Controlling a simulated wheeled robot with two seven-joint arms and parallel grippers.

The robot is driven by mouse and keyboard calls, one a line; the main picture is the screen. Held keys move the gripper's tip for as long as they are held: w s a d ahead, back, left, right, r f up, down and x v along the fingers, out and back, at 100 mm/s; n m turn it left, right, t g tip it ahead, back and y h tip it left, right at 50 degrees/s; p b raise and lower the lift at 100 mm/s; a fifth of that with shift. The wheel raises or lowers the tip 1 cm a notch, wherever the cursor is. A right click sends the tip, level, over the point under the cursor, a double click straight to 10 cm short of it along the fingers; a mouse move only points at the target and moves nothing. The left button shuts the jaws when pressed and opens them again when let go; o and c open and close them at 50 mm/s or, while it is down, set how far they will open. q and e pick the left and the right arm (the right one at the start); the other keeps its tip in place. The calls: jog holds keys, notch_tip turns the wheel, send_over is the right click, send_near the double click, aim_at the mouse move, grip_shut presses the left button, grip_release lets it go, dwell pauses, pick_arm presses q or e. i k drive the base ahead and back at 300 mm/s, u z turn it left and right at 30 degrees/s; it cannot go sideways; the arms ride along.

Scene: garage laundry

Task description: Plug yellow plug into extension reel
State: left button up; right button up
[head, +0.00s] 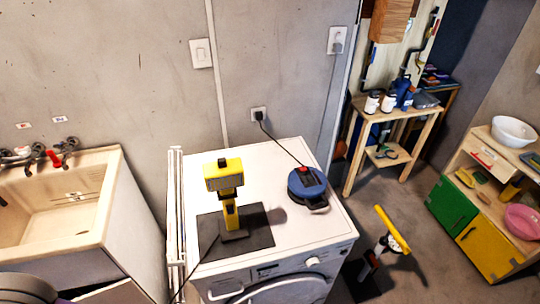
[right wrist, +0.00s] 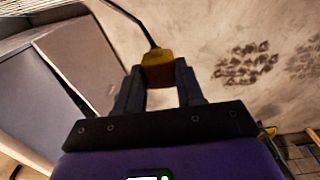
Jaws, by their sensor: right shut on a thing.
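In the right wrist view my right gripper (right wrist: 158,76) is shut on the yellow plug (right wrist: 157,57), held at its fingertips. A black cord rises from the plug. In the head view the blue extension reel (head: 306,186) lies on the washing machine's white top (head: 265,165), towards the right, with a black cord running to a wall outlet. A yellow work lamp (head: 224,178) stands left of it on a black mat (head: 258,228); a dark cord runs down left from the lamp. The reel's sockets are too small to make out. My left gripper is not in view.
A sink (head: 65,210) stands left of the machine. On the floor at right is a yellow-handled stand (head: 392,230). Beyond are a wooden table (head: 395,112) with bottles and a play kitchen (head: 480,215). The machine top is clear behind the lamp.

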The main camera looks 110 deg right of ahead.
aim_at(308, 188)
jog(key=u, duration=0.05)
jog(key=k, duration=1.45)
jog(key=z, duration=2.3)
